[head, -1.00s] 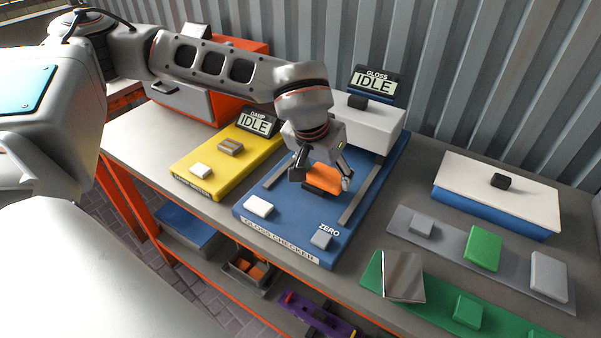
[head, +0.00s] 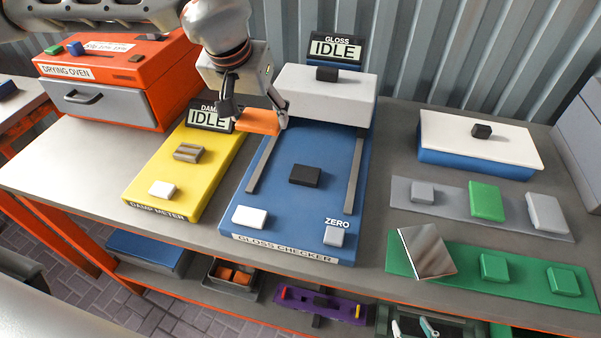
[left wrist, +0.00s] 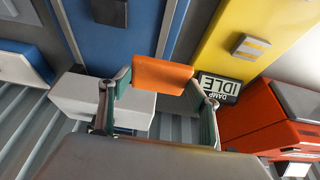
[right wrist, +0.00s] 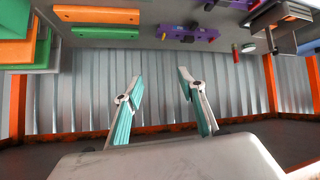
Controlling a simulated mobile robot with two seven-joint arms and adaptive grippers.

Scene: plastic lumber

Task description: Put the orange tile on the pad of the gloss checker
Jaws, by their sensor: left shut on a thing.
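The orange tile (head: 258,121) is held in the air by my left gripper (head: 254,112), which is shut on it. In the head view it appears over the gap between the damp meter and the rear left of the gloss checker. The tile also shows in the left wrist view (left wrist: 162,76), between both fingers. The blue gloss checker (head: 290,205) has a dark pad (head: 305,176) in its middle, bare and apart from the tile; its display reads IDLE. My right gripper (right wrist: 160,76) is open and empty in the right wrist view, and out of the head view.
The yellow damp meter (head: 150,190) stands left of the checker, the red drying oven (head: 120,70) beyond it. The checker's white housing (head: 330,100) rises behind the pad. A white-lidded blue box (head: 480,145) and strips with several tiles lie to the right.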

